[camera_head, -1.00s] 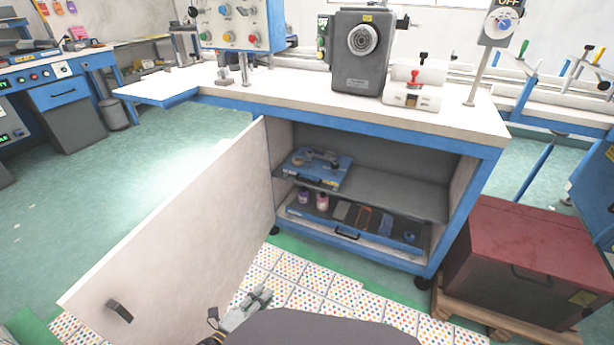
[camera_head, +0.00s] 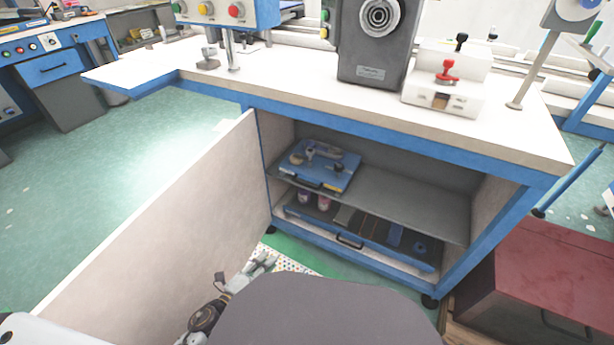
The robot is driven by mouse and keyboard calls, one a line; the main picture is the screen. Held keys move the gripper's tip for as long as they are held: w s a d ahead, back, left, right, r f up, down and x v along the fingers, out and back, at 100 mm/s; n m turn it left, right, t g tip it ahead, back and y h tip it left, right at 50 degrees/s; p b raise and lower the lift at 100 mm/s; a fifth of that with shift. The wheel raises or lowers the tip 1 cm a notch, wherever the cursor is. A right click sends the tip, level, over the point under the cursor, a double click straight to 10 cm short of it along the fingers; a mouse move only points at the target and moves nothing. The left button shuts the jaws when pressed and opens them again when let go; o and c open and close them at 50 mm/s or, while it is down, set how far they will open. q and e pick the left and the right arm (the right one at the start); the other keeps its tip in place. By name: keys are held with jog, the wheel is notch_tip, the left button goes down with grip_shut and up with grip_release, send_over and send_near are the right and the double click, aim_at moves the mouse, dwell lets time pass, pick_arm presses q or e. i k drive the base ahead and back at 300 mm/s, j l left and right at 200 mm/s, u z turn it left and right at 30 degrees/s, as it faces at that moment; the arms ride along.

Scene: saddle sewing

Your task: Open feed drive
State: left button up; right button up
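No part here is clearly marked as the feed drive. A dark grey machine housing (camera_head: 371,45) with a round dial stands on the white-topped workbench (camera_head: 330,92). Under the top, the cabinet's white door (camera_head: 165,215) stands swung open to the left. Inside, a blue case (camera_head: 338,180) with small parts on it sits on the grey shelf (camera_head: 420,200). Below is a blue-fronted tray (camera_head: 378,250) with a dark handle and several items. My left gripper (camera_head: 266,261) is low, between door and cabinet, apart from the tray; its finger opening is too small to judge. My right gripper is out of view.
A dark red box (camera_head: 560,265) stands close to the cabinet's right side. A white block with a red knob (camera_head: 446,85) and a control box (camera_head: 235,14) are on the bench. Green floor (camera_head: 140,130) is free at left.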

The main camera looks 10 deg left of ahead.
aim_at(321, 173)
jog(key=i+l, duration=0.1)
jog(key=i, duration=0.35)
jog(key=i+l+u, duration=0.1)
jog(key=i, duration=0.3)
